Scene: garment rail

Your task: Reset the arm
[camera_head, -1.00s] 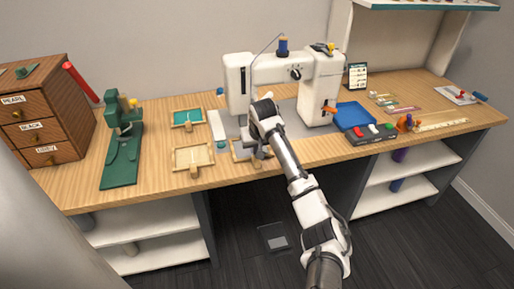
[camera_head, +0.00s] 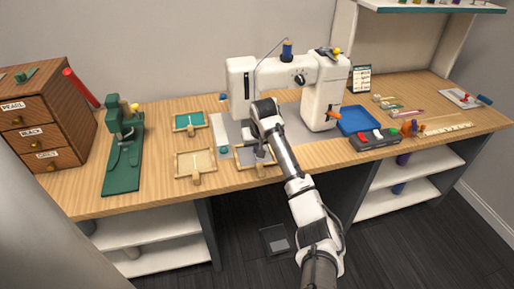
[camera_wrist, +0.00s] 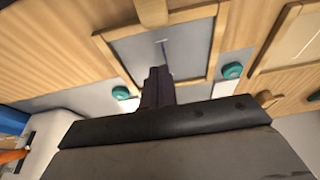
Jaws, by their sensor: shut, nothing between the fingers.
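My arm reaches up from the bottom of the head view to the front of the sewing machine. My gripper (camera_head: 255,157) is low over a small wooden-framed tray (camera_head: 243,165) at the table's front edge. In the wrist view the dark fingers of my gripper (camera_wrist: 158,74) are together and empty, over the grey floor of that tray (camera_wrist: 190,48). A thin pale needle-like piece lies on the tray floor just beyond the fingertips. Whether the fingers touch the tray cannot be told.
The white sewing machine (camera_head: 322,95) stands close behind my gripper. A beige tray (camera_head: 194,164) and a teal tray (camera_head: 189,121) lie to the left, with a green press (camera_head: 124,150) further left. A blue tray (camera_head: 358,120) and a button box (camera_head: 375,139) lie to the right.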

